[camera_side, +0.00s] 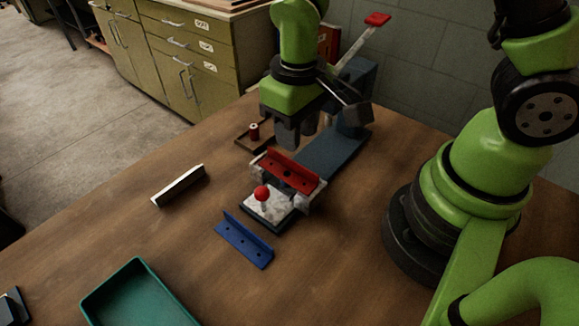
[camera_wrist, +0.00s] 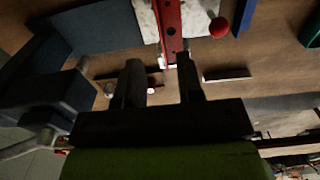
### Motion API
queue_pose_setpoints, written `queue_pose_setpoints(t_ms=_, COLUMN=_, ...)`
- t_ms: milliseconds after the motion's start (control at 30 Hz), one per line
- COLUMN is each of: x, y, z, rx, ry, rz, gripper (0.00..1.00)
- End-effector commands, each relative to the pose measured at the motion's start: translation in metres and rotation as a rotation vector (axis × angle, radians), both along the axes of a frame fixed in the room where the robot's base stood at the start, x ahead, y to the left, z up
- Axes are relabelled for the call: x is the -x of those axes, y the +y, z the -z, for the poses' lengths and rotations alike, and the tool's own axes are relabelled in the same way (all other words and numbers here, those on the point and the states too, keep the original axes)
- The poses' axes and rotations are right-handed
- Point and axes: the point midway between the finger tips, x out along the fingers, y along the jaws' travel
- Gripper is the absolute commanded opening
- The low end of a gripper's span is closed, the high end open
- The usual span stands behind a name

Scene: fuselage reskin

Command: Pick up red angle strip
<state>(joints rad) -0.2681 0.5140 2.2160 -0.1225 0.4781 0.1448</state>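The red angle strip (camera_side: 290,172) sits in a light-coloured clamp fixture (camera_side: 268,206) with a red ball knob. It has holes along it. In the wrist view the red strip (camera_wrist: 172,32) runs down from the top edge, and its lower end is near the right fingertip. My gripper (camera_side: 297,138) is above and behind the strip in the side view. In the wrist view the two fingers of my gripper (camera_wrist: 161,72) are spread apart with nothing held between them. I cannot tell the exact height gap to the strip.
A blue angle strip (camera_side: 244,240) and a white-and-dark strip (camera_side: 178,186) lie on the table. A green tray (camera_side: 150,296) is at the front left. A small dark tray with a red spool (camera_side: 254,132) and a dark blue press with a red-tipped lever (camera_side: 335,150) stand near my gripper.

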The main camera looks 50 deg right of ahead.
Motion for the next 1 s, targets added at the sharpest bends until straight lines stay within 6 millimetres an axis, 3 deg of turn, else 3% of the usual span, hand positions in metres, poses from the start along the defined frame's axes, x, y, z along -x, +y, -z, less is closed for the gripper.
queue_pose_setpoints(t_ms=533, x=-0.004, y=0.001, z=0.060, rx=0.000, ry=0.003, rz=0.002, gripper=0.34)
queue_pose_setpoints(t_ms=867, x=-0.004, y=0.001, z=0.067, rx=-0.002, ry=-0.002, rz=0.003, gripper=0.34)
queue_pose_setpoints(t_ms=1000, x=-0.004, y=0.001, z=0.067, rx=-0.002, ry=-0.002, rz=0.003, gripper=0.04)
